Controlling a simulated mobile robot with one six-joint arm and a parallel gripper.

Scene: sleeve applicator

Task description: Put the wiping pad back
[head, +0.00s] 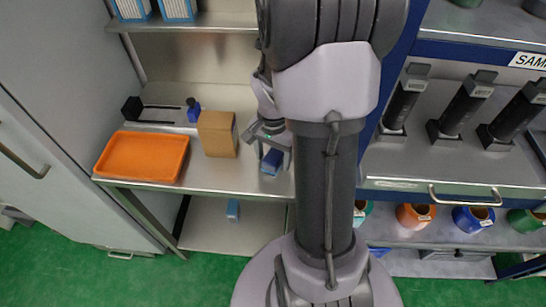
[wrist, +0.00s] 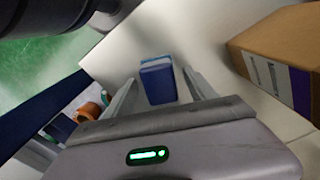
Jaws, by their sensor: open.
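A small blue block with a paler blue layer, which looks like the wiping pad (head: 270,163), rests on the grey worktop near its front edge, right of the cardboard box. It also shows in the wrist view (wrist: 158,84). My gripper (head: 274,153) is open over it. In the wrist view my gripper's fingers (wrist: 160,76) stand on either side of the pad, with a visible gap on each side. I cannot tell how high the fingertips are above the worktop.
The cardboard box (head: 217,134) stands close on the left. An orange tray (head: 143,155), a small blue bottle (head: 193,113) and a black fixture (head: 132,109) are farther left. A light blue item (head: 232,211) lies on the lower shelf. Black devices (head: 461,106) stand on the right.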

